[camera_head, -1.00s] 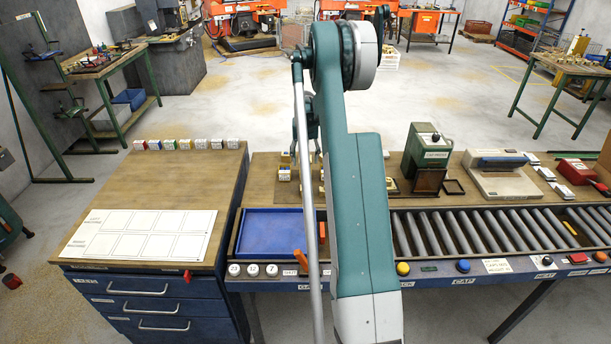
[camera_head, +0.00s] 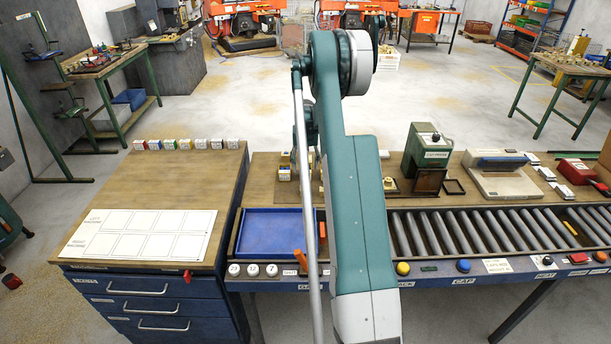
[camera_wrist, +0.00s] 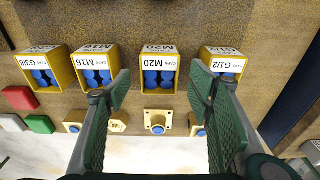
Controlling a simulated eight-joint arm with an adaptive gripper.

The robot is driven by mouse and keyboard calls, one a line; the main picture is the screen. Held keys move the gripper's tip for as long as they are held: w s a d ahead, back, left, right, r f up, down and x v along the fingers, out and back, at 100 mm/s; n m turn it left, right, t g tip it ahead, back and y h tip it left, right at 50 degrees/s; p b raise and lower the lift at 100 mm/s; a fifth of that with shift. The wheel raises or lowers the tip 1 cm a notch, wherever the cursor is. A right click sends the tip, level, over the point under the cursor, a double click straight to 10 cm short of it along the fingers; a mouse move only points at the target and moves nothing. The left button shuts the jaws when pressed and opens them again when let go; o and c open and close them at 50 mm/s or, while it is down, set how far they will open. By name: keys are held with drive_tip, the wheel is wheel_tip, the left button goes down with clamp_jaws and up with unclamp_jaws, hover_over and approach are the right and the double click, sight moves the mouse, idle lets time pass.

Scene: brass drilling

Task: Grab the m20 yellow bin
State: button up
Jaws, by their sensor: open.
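In the wrist view, the yellow M20 bin (camera_wrist: 159,64) stands near the middle, with an M20 label and blue caps inside. My gripper (camera_wrist: 159,82) is open, with its green fingertips apart, one toward each side of the M20 bin. Nothing is held between the fingers. I cannot tell the height of the fingertips over the bench. In the head view, my arm covers the gripper and most of the bin area.
The yellow M16 bin (camera_wrist: 95,66) is to the left of the M20 bin, and the G1/2 bin (camera_wrist: 223,64) is to the right. The G3/8 bin (camera_wrist: 42,68) is farther left. Brass fittings (camera_wrist: 158,121) lie below them. A blue tray (camera_head: 280,233) sits on the bench's near side.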

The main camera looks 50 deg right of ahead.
drive_tip(key=shift+w+d+f, duration=0.1)
drive_tip(key=shift+f, duration=0.9)
drive_tip(key=shift+w+d+f, duration=0.1)
drive_tip(key=shift+f, duration=0.85)
drive_tip(key=shift+c, duration=0.3)
drive_tip(key=c, duration=0.9)
